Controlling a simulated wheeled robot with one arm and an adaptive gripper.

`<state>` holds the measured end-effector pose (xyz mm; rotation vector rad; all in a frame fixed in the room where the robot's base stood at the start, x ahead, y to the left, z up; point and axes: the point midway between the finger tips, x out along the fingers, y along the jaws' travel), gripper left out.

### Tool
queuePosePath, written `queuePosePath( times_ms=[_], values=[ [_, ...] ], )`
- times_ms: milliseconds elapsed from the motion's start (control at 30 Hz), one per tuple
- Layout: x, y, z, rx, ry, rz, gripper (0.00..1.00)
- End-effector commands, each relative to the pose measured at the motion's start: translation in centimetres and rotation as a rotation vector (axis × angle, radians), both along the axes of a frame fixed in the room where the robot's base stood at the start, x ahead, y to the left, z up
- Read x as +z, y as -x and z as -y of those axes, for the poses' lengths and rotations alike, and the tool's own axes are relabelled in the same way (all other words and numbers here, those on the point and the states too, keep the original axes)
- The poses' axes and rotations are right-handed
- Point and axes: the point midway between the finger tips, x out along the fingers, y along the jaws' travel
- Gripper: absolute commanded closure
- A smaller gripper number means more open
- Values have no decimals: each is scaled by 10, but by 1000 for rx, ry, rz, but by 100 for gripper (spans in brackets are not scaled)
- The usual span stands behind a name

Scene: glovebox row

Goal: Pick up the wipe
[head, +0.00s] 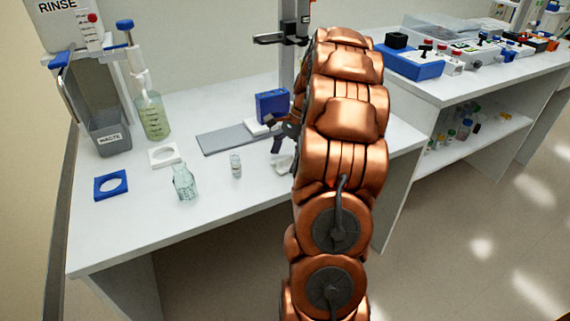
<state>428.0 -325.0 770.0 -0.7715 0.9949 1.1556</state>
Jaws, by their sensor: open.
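A small pale, crumpled-looking thing (283,165), which may be the wipe, lies on the white bench just left of my arm. My arm covers part of it, so I cannot be sure what it is. My gripper (273,132) is open, beside my arm and above the bench, with its dark fingers pointing left. It appears just above the pale thing in the picture and apart from it. Nothing shows between the fingers.
Left of it stand a small vial (236,165), a glass bottle (185,183), a blue ring holder (111,185), a white ring holder (165,155), a green-liquid bottle (153,117) and a waste bin (108,132). Behind are a grey plate (222,140) and blue box (271,104). The front left bench is clear.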

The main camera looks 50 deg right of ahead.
Motion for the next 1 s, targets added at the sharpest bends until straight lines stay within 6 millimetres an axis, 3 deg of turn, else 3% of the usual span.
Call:
queuePosePath(
  times_ms=[133, 567, 1000],
  values=[
    [1, 0, 0, 0, 0, 1, 10],
    [1, 0, 0, 0, 0, 1, 54],
    [11, 0, 0, 0, 1, 2, 54]
  ],
)
